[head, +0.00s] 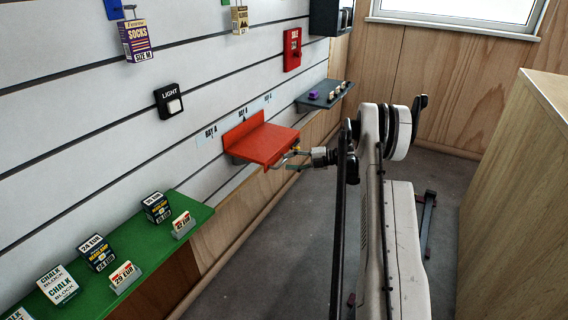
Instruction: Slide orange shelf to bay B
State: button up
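The orange-red shelf (268,143) with a raised back plate hangs on the white slatted wall (185,160). The bay A label (208,133) is just left of its back plate. The bay B label (243,113) is above the back plate, and the bay C label (268,99) is further right. My gripper (292,158) is at the shelf's front right edge, with its fingers close to or at that edge. The view is too small to tell whether they touch or grip it.
A green shelf (180,209) with several boxes and price cards is at lower left. A grey shelf (325,95) with small items is right of the orange one. A light switch (170,101) and a red box (292,48) are on the wall. A wooden cabinet (520,200) stands at right.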

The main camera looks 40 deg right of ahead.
jog(key=v, duration=0.9)
